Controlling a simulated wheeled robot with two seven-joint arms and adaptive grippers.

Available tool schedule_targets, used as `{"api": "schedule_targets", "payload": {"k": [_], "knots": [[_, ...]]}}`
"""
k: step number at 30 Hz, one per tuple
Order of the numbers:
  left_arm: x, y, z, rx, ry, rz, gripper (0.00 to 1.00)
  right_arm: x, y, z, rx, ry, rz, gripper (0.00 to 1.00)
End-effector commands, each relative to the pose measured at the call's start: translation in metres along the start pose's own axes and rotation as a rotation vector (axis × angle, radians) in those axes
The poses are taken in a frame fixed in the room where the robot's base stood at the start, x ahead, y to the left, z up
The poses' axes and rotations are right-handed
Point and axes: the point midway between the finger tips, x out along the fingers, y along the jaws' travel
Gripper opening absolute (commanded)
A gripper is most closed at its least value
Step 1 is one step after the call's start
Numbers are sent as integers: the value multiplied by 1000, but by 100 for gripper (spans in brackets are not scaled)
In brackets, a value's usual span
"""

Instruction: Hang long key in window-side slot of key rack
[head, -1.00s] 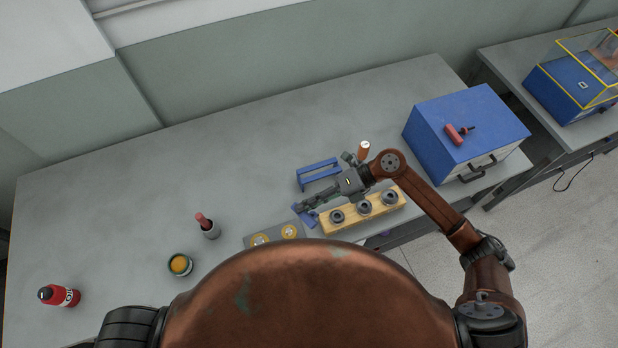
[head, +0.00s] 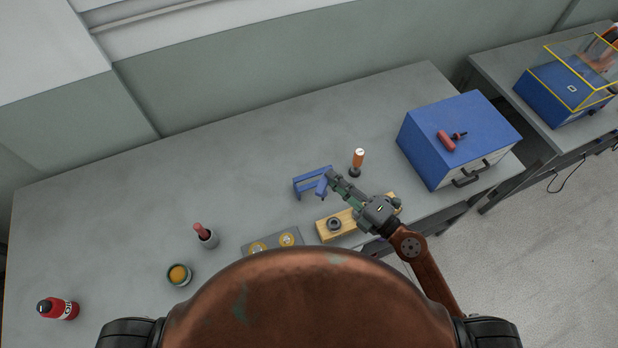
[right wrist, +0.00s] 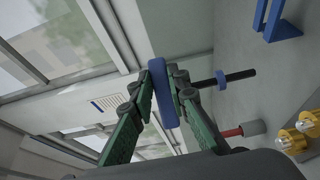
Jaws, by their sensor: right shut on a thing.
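The blue key rack (head: 299,187) stands on the bench, left of my right gripper (head: 331,178) in the head view. Part of it also shows at the top right of the right wrist view (right wrist: 283,31). My right gripper is shut on the long key (head: 322,188), just beside the rack's right end in the head view. In the right wrist view, the key's blue bar (right wrist: 163,92) is between the green fingers and a dark shaft with a blue collar (right wrist: 222,80) points right. I cannot tell whether the key touches the rack. My left gripper is not in view.
A wooden block with grey rings (head: 335,225) lies under my right arm. An orange-handled tool (head: 358,161) stands just beyond the gripper. A grey plate with yellow discs (head: 272,244) is nearer. A blue cabinet (head: 455,125) stands right. The back left bench is clear.

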Motion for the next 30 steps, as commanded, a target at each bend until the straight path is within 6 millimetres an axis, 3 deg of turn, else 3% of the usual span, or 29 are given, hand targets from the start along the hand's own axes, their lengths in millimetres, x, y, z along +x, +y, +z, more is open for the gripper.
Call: {"api": "schedule_targets", "payload": {"k": [9, 13, 25, 30], "knots": [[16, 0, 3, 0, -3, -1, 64, 73, -35, 23, -1, 3, 2, 0], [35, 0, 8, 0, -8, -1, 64, 91, -64, 29, 2, 3, 0, 0], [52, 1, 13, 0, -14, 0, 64, 115, -92, 37, 0, 4, -1, 0], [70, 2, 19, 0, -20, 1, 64, 117, -119, 38, 4, 4, -2, 0]]}}
